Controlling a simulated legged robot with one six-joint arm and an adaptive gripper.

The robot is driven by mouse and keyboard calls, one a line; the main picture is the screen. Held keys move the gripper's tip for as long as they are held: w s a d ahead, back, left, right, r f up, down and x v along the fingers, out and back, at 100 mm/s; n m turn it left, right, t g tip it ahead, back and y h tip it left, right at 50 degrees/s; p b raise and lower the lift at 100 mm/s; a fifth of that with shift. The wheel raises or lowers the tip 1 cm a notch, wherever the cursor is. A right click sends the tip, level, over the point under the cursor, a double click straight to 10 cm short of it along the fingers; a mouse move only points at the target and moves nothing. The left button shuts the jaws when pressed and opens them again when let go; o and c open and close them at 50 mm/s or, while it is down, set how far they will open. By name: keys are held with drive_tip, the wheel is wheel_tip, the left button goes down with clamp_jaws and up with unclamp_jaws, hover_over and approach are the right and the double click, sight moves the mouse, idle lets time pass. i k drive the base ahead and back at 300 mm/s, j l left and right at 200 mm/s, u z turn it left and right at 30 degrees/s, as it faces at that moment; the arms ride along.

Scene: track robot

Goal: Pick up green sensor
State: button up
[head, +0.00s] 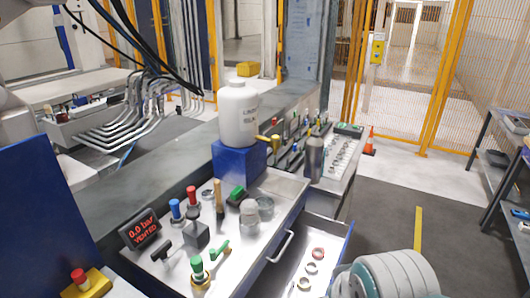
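A green-capped cylinder (197,267) with a metal body stands upright in a brass-coloured ring near the front edge of the white worktop. It looks like the green sensor, but no label on it can be read. Similar red-capped (192,196) and blue-capped (176,209) cylinders stand farther back. Other green things are a small T-shaped handle (218,248) lying just right of the green-capped cylinder and a green-topped dark block (236,194) farther back. My gripper is not in view, and nothing visible touches the green-capped cylinder.
A tilted display (143,228) reads "0.0 bar VENTED". A grey block (196,234), a brush-like tool (219,199) and clear jars (250,215) crowd the worktop. A white bottle stands on a blue box (238,163). An open drawer (309,262) juts out at right.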

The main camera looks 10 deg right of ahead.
sight(200, 277)
drive_tip(key=i+l+z, duration=0.2)
drive_tip(key=l, duration=0.2)
drive_tip(key=k+l, duration=0.1)
drive_tip(key=k, duration=0.4)
drive_tip(key=u, duration=1.25)
drive_tip(key=i+l+u, duration=0.1)
drive_tip(key=i, duration=0.25)
drive_tip(key=i+l, duration=0.15)
drive_tip(key=i, duration=0.2)
drive_tip(key=j+u, duration=0.05)
